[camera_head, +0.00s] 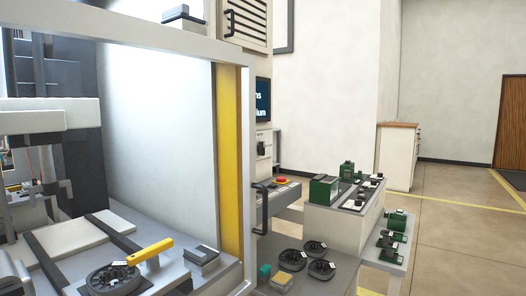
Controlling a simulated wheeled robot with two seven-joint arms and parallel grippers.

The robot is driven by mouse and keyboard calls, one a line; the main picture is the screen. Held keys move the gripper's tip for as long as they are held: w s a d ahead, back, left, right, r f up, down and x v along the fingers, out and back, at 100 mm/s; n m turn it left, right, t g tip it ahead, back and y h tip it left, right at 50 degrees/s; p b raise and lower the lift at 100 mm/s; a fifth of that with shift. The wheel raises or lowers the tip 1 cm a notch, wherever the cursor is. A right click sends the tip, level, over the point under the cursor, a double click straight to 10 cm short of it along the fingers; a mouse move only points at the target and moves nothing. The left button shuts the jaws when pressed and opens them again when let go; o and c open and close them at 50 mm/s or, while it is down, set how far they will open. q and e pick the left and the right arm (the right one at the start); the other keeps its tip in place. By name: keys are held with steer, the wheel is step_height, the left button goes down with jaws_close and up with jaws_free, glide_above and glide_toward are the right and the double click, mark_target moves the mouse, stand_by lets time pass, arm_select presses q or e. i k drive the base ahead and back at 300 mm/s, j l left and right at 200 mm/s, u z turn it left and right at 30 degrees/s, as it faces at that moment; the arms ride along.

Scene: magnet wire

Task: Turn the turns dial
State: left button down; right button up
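A dark screen (263,98) with cut-off light text stands partly hidden behind the machine's right frame post. Below it, a small dark knob (262,150) sits on a pale panel; it may be the turns dial, but its label and setting are too small to read. Neither of my grippers shows in the head view, so nothing is seen touching the knob.
The machine's frame post with a yellow strip (229,160) stands left of the panel. A red button (281,181) and dark handle (262,208) sit below. Black round parts (292,260) lie on a grey table. Green devices (324,189) stand right. Floor is open at far right.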

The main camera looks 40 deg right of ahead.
mark_target(261, 148)
steer(key=l+u, duration=0.2)
steer(key=l, duration=0.3)
steer(key=l+u, duration=0.2)
steer(key=l, duration=0.35)
steer(key=l+u, duration=0.2)
steer(key=l, duration=0.3)
steer(key=l+u, duration=0.15)
steer(key=l, duration=0.35)
steer(key=k+l+u, duration=0.2)
steer(key=l, duration=0.3)
steer(key=l+u, duration=0.2)
steer(key=l, duration=0.3)
